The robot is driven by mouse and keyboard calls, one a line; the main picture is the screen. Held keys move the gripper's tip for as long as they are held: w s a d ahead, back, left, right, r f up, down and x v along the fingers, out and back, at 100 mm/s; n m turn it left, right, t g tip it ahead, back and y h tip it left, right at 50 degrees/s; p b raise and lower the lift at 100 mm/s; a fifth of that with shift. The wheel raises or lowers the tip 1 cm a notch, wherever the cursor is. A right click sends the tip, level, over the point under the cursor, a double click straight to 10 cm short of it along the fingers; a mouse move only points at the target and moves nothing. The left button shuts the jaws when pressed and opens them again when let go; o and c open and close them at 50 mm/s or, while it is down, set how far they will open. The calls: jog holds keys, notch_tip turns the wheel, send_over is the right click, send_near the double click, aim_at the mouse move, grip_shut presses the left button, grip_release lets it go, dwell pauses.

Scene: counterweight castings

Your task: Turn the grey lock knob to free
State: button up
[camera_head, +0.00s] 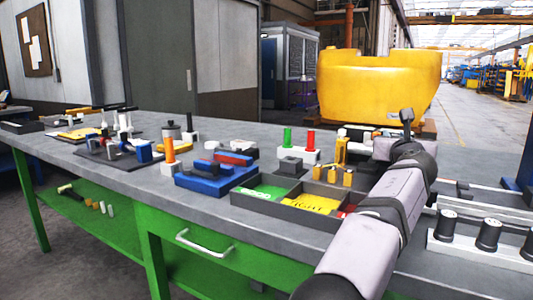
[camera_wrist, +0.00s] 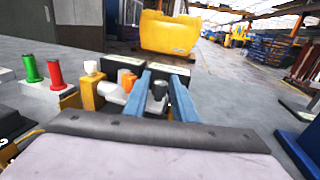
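In the wrist view, a dark grey knob (camera_wrist: 159,90) with a rounded top stands between the two blue fingers of my gripper (camera_wrist: 160,84). The fingers are apart, one on each side of the knob. I cannot tell whether either finger touches it, nor which setting the knob points to. In the head view my arm reaches over the right part of the bench, and the fingers and knob are hidden behind it.
Left of the fingers are an orange-yellow fixture (camera_wrist: 92,98), an orange cylinder (camera_wrist: 128,82) and green (camera_wrist: 31,68) and red (camera_wrist: 56,75) posts. A divided tray (camera_head: 262,207) lies left of my arm. Black cylinders (camera_head: 488,235) stand on a white rack at right.

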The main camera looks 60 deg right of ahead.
jog(key=shift+w+r+m+g+p, duration=0.1)
jog(key=shift+r+m+g+p, duration=0.1)
jog(key=shift+m+g+p, duration=0.65)
jog(key=shift+r+m+g+p, duration=0.15)
jog(key=shift+m+g+p, duration=0.4)
jog(key=shift+g+p, duration=0.6)
jog(key=m+g+p, duration=0.2)
jog(key=g+p, duration=0.2)
jog(key=p, duration=0.2)
jog(key=shift+a+m+g, duration=0.1)
jog(key=shift+m+g, duration=0.2)
jog(key=shift+m, duration=0.1)
jog(key=b+v, duration=0.1)
jog(key=v, duration=0.6)
jog(key=shift+w+a+b, duration=0.2)
jog(key=shift+a+b, duration=0.05)
jog(key=shift+b, duration=0.05)
jog(key=w+a+m+t+y+p, duration=0.2)
jog(key=w+a+m+y+p, duration=0.1)
jog(key=w+a+p, duration=0.4)
jog(key=w+a+f+m+t+y+p, duration=0.1)
jog(key=w+a+m+t+y+p, duration=0.2)
jog(key=w+a+p, duration=0.5)
jog(key=shift+w+m+p, duration=0.5)
jog(key=shift+w+p, duration=1.85)
jog(key=shift+w, duration=1.7)
jog(key=shift+f, duration=0.1)
jog(key=shift+d, duration=0.1)
